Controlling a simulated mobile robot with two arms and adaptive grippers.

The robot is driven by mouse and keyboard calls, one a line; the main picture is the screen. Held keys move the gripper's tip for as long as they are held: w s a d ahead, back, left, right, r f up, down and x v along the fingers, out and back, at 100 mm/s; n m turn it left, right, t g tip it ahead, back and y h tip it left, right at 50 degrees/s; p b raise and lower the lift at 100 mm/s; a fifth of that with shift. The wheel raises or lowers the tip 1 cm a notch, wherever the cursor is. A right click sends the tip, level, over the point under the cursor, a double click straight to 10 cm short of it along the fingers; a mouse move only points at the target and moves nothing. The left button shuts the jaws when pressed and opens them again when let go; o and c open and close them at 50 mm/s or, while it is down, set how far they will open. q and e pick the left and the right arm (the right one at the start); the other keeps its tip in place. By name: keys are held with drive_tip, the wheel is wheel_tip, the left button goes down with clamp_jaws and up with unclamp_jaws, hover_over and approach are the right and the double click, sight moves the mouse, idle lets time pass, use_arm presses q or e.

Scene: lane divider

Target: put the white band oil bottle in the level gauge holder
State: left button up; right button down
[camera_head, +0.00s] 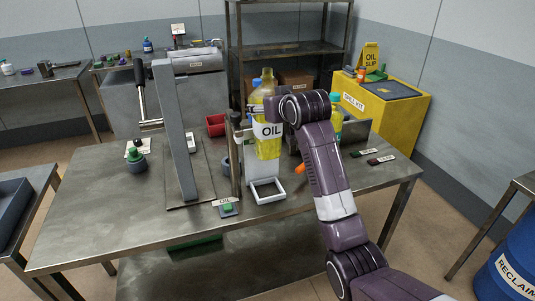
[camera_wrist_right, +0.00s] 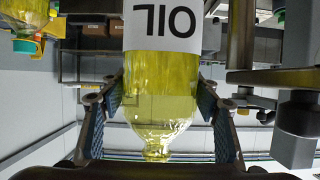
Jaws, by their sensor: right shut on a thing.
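The white band oil bottle (camera_head: 268,140) is clear with yellow oil and a white band reading OIL. My right gripper (camera_head: 262,108) is shut on its upper part and holds it upright. In the right wrist view the bottle (camera_wrist_right: 160,85) appears upside down between the two fingers (camera_wrist_right: 160,115). A white stand with an open square frame (camera_head: 268,190), which looks like the holder, is on the table below and in front of the bottle. The bottle's base looks higher than the square frame. I cannot tell whether it touches the stand. My left gripper is not in view.
A grey press-like frame (camera_head: 178,130) stands left of the bottle, with a thin post (camera_head: 235,160) close beside it. Another yellow bottle with a teal cap (camera_head: 335,102) stands behind my right arm. A red bin (camera_head: 216,125) is behind. The table's left front (camera_head: 110,220) is clear.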

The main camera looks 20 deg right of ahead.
wheel_tip(320, 180, down, 16)
drive_tip(key=shift+f+p, duration=0.1)
drive_tip(key=shift+p, duration=1)
drive_tip(key=c, duration=0.7)
unclamp_jaws()
drive_tip(key=shift+s+f, duration=0.1)
drive_tip(key=b+v, duration=0.1)
drive_tip(key=v, duration=1.1)
drive_tip(key=shift+f, duration=0.1)
